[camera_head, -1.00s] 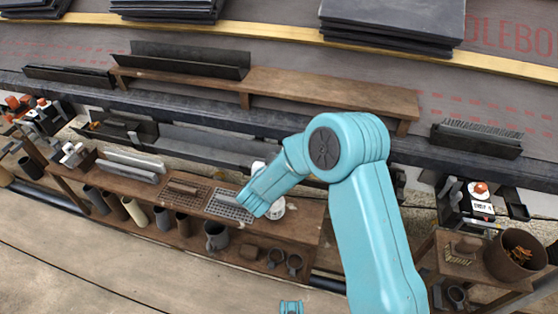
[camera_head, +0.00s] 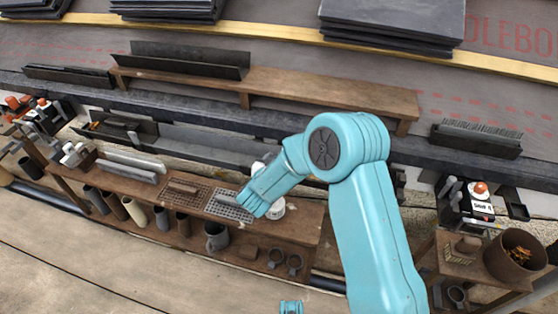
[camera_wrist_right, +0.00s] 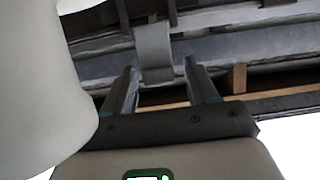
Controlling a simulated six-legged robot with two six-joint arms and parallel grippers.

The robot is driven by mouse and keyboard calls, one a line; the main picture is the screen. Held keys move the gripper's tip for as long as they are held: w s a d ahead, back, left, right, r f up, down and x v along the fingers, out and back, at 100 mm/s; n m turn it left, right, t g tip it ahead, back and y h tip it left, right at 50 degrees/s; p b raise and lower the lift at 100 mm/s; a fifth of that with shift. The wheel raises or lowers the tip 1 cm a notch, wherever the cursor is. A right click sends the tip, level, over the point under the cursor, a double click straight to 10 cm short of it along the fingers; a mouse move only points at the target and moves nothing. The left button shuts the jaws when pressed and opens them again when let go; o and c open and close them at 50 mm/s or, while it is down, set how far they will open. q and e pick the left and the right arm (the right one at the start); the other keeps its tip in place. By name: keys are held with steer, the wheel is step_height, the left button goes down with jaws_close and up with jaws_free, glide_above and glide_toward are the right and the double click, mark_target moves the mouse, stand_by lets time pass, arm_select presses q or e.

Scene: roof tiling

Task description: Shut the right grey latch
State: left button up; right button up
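A grey strap-like piece (camera_wrist_right: 153,52), which looks like the grey latch, hangs over a grey channel (camera_wrist_right: 215,68) in the right wrist view. My right gripper (camera_wrist_right: 163,82) is open, its two dark fingers apart and pointing at the piece. The piece's lower end shows between the fingertips; I cannot tell whether they touch it. No latch can be made out in the head view, where my teal right arm covers part of the gutter and bench. The right fingers are hidden there.
A wooden bench (camera_head: 310,222) holds mesh trays, with mugs and cylinders hanging along its front. A grey gutter (camera_head: 215,138) runs behind it. A wooden plank (camera_head: 330,90) and slate stacks (camera_head: 395,22) lie on the roof. A bucket (camera_head: 514,256) stands at right.

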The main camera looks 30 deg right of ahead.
steer(key=shift+s+a+r, duration=0.1)
steer(key=shift+a+r, duration=0.05)
steer(key=shift+r, duration=0.05)
arm_select(q)
steer(key=s+r+g+p, duration=0.1)
steer(key=s+r+p, duration=0.3)
steer(key=r+p, duration=0.2)
steer(key=shift+s+d+r+g, duration=0.25)
steer(key=shift+s+d+g, duration=0.1)
steer(key=shift+d+g, duration=0.1)
arm_select(e)
steer(key=v, duration=1.6)
steer(key=shift+f, duration=0.2)
